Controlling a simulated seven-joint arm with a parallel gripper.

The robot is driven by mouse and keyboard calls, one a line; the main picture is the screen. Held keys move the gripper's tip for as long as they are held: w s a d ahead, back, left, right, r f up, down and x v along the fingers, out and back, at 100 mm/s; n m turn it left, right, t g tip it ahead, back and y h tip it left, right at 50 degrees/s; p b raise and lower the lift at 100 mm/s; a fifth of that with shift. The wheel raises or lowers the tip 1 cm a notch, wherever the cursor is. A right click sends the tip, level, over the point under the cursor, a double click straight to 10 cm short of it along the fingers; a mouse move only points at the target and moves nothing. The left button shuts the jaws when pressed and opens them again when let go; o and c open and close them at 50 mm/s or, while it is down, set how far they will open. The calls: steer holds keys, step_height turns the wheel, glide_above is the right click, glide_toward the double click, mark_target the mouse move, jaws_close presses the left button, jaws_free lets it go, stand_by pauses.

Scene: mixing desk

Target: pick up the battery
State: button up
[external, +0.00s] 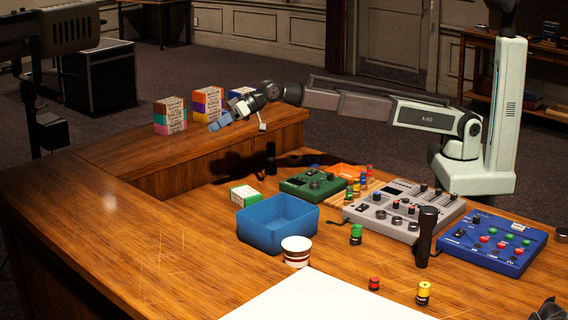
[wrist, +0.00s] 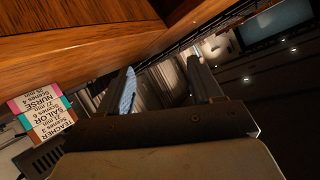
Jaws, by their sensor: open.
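I cannot tell for certain which thing is the battery. Small banded cylinders that could be it stand on the desk in the external view: a green and black one (external: 356,234), a yellow and black one (external: 423,293) and a red and black one (external: 374,284). Several more small coloured cylinders stand by the grey mixer. No such cylinder shows in that view.
A blue open bin (external: 270,239), striped cup (external: 296,258), green and white box (external: 245,195), grey mixer (external: 405,228), blue panel (external: 492,250), green pedal (external: 312,187) and dark upright handle (external: 426,238) crowd the desk. Labelled blocks (external: 170,116) stand on the ledge. The left desk is clear.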

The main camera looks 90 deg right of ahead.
steer(key=s+a+f+n+g, duration=0.4)
steer(key=s+a, duration=0.5)
steer(key=a, duration=0.4)
steer(key=n+g+h, duration=0.4)
steer(key=n+g, duration=0.4)
steer(key=n, duration=0.1)
glide_above(357, 225)
step_height(357, 225, down, 6)
step_height(357, 225, down, 13)
steer(key=shift+a+r, duration=0.1)
steer(key=shift+a, duration=0.05)
steer(key=shift+c, duration=0.5)
jaws_close()
steer(key=shift+r, duration=0.1)
